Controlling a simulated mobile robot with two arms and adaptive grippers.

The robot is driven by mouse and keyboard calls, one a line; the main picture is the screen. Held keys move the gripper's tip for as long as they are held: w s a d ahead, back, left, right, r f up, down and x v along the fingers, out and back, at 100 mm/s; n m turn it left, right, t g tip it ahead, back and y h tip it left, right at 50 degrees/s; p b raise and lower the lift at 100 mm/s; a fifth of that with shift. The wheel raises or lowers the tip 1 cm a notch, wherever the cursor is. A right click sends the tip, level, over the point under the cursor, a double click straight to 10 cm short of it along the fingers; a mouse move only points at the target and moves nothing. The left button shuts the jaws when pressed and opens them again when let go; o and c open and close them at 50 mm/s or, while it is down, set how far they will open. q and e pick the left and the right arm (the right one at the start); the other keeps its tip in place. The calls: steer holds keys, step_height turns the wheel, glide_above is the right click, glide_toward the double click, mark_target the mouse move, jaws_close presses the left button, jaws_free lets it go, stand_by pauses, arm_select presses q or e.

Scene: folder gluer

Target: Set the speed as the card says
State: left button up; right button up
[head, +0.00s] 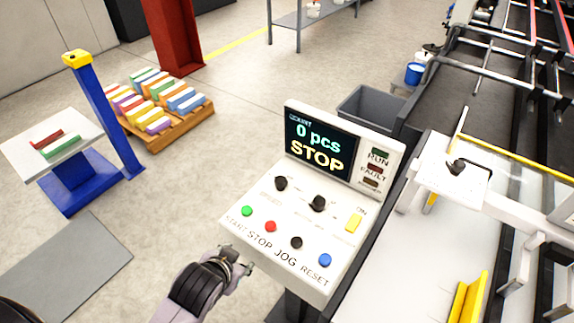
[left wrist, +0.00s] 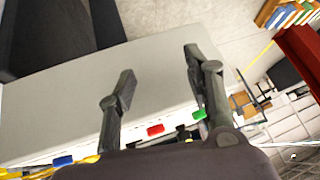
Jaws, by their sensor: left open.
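The control panel (head: 240,232) stands in the middle of the head view. Its screen (head: 318,145) reads "0 pcs" and "STOP". A left black knob (head: 281,183) has faint lettering below it, seemingly SPEED; its pointer setting is too small to read. A second black knob (head: 318,203) sits to its right. My left gripper (head: 239,261) is open and empty by the panel's front edge, below the STOP label. In the left wrist view its fingers (left wrist: 160,80) are apart, with the red button (left wrist: 155,129) and green button (left wrist: 199,114) beyond. I see no readable card.
Below the knobs are green START (head: 247,211), red STOP (head: 270,226), black JOG (head: 296,242) and blue RESET (head: 325,260) buttons. A yellow switch (head: 353,222) is at right.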

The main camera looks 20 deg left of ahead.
arm_select(q)
steer(key=w+d+r+m+t+h, duration=0.25)
steer(key=w+r+t, duration=0.45)
steer(key=r, duration=0.7)
steer(key=w+d+r+m+t+h, duration=0.1)
steer(key=w+d+r+m+t, duration=0.35)
steer(key=w+r, duration=0.6)
steer(key=s+d+r+m+g+h, duration=0.4)
steer(key=d+r+m+h, duration=0.3)
steer(key=m+h, duration=0.3)
steer(key=s+d+r+m+g+h, duration=0.4)
steer(key=d+r+m+h, duration=0.35)
steer(key=m, duration=0.45)
steer(key=m+g+y, duration=0.7)
steer(key=m+y, duration=0.4)
steer(key=y, duration=0.7)
glide_toward(279, 179)
steer(key=p+x, duration=0.6)
steer(key=x, duration=0.2)
steer(key=shift+d, duration=0.1)
steer(key=shift+w+f, duration=0.1)
steer(key=shift+f, duration=0.3)
